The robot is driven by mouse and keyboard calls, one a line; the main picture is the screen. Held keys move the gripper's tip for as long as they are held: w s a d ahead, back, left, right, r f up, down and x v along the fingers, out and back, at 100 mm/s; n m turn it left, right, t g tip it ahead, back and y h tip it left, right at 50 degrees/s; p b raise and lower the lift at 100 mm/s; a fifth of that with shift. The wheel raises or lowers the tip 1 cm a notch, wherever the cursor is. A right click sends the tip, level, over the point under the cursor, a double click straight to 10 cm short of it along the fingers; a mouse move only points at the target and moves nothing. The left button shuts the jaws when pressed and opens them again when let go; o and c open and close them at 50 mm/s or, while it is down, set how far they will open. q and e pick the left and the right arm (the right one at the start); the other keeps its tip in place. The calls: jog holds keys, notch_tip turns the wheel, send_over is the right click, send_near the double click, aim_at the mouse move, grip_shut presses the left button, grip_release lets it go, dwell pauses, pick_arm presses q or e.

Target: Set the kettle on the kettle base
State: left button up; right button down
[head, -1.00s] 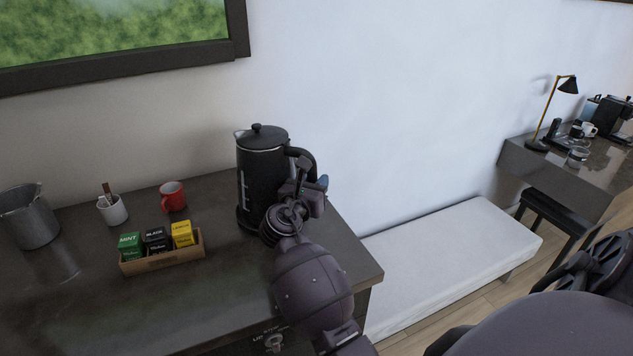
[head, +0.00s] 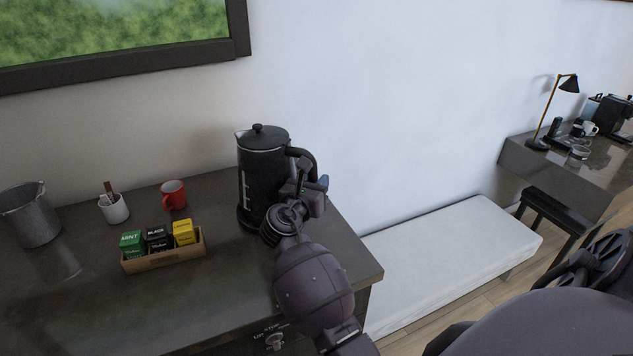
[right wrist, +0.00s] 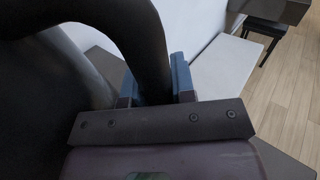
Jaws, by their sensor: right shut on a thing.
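The black kettle (head: 263,180) stands upright at the right part of the dark vanity top, its spout to the left and its handle (head: 305,160) to the right. A dark disc, the kettle base (head: 246,222), shows at its foot; whether the kettle is fully seated on it I cannot tell. My right gripper (head: 318,185) is shut on the kettle's handle. In the right wrist view the handle (right wrist: 145,45) passes down between the blue-padded fingers (right wrist: 158,85). My left gripper is not in view.
A box of tea packets (head: 165,255) lies left of the kettle. A red mug (head: 173,195), a white cup with sticks (head: 114,209) and a metal bucket (head: 32,215) stand farther left. A white bench (head: 450,260) is right of the vanity (head: 345,255).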

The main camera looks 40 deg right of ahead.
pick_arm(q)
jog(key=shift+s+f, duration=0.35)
pick_arm(e)
jog(key=shift+f, duration=0.35)
jog(key=c, duration=1.2)
grip_release()
jog(key=shift+v, duration=1.1)
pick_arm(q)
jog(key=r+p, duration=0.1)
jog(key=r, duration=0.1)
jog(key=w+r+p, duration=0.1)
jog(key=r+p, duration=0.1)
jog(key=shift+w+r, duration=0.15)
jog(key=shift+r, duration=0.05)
pick_arm(e)
jog(key=v, duration=0.9)
jog(key=shift+f, duration=0.15)
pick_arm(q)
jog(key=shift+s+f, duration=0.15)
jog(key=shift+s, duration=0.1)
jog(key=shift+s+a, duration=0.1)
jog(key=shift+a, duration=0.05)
